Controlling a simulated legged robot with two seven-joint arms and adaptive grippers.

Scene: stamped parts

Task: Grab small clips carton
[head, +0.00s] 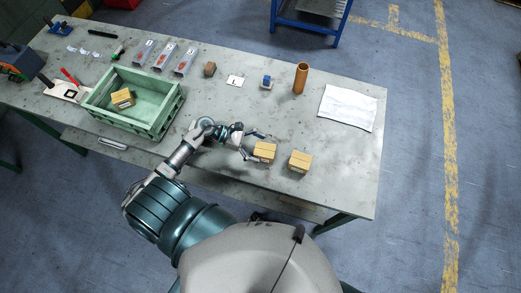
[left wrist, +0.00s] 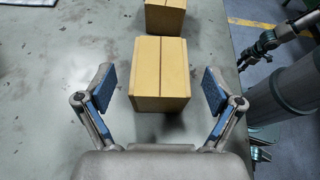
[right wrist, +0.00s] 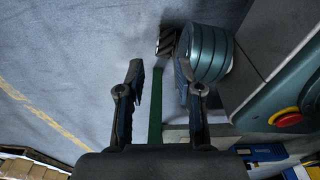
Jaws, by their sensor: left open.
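Two small tan cardboard cartons sit on the grey table's front right part: a nearer-to-hand carton (head: 265,150) and another carton (head: 300,162) to its right. A third carton (head: 122,98) lies inside the green crate (head: 150,133). My left gripper (head: 257,147) is open at the first carton. In the left wrist view this carton (left wrist: 160,75) stands between and slightly ahead of the spread fingers, with a gap on each side. The other carton (left wrist: 165,16) is beyond it. My right gripper (right wrist: 157,88) is open and empty, over the floor.
Grey metal channels (head: 164,56), a brown block (head: 209,69), a blue-topped part (head: 266,82), a copper-coloured tube (head: 301,78) and a white sheet (head: 347,107) lie along the back. Red-handled pliers (head: 70,76) are at the left. The table's right front corner is clear.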

